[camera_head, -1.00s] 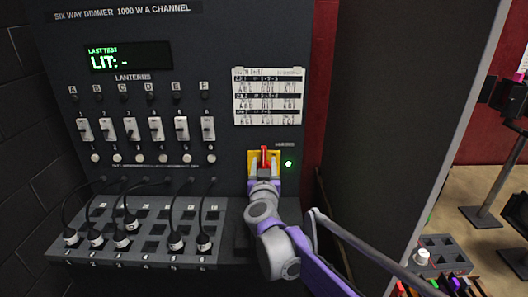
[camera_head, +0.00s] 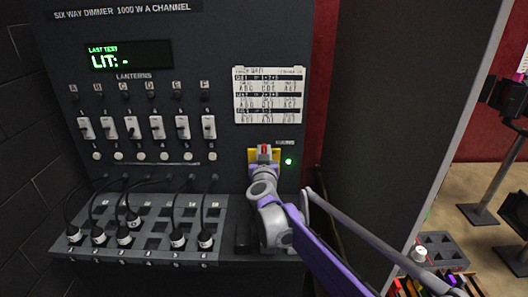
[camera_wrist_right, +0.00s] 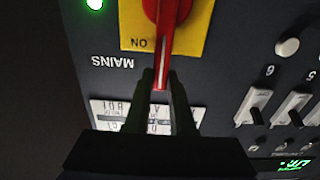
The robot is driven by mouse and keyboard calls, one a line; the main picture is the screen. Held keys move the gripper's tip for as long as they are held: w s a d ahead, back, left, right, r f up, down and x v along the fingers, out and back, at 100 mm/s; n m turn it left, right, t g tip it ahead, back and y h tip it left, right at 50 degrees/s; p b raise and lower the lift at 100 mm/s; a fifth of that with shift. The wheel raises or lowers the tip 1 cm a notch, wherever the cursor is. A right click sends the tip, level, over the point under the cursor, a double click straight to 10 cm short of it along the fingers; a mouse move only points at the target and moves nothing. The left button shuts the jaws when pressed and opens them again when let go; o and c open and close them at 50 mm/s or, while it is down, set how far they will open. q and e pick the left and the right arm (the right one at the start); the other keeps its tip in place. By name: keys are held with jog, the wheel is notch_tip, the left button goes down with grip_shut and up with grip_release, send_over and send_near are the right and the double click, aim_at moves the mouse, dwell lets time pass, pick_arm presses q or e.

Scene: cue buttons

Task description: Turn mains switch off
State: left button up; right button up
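The mains switch is a red lever (camera_head: 264,148) on a yellow plate (camera_head: 252,156), low on the right part of the dark dimmer panel. In the right wrist view the red lever (camera_wrist_right: 163,45) lies over the yellow plate (camera_wrist_right: 196,30), beside the word ON, with MAINS printed nearby. My right gripper (camera_head: 264,155) is at the switch, and it partly covers the plate in the head view. In the wrist view its fingers (camera_wrist_right: 161,82) stand close on both sides of the lever's end and appear shut on it. My left gripper is not in view.
A green lamp (camera_head: 289,161) glows right of the switch. A cue sheet (camera_head: 268,95) is above it. Lantern switches (camera_head: 156,128) and plugged cables (camera_head: 135,222) are to the left. A tall dark panel (camera_head: 400,110) stands close on the right.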

grip_shut()
dwell(0.9)
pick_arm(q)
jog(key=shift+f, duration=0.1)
pick_arm(e)
jog(key=shift+a+f+b, duration=0.15)
jog(key=shift+b, duration=0.3)
jog(key=a+n+b, duration=0.2)
jog(key=n+b, duration=0.1)
jog(key=shift+f, duration=0.2)
jog(key=shift+a+f+n+b, duration=0.1)
jog(key=shift+a+n+b, duration=0.3)
jog(key=shift+n+b, duration=0.4)
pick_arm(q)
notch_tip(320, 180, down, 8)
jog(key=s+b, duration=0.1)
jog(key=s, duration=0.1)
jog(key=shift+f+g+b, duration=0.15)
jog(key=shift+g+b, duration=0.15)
pick_arm(e)
jog(key=shift+a+f+n, duration=0.3)
jog(key=shift+a+n, duration=0.45)
jog(key=shift+n, duration=0.45)
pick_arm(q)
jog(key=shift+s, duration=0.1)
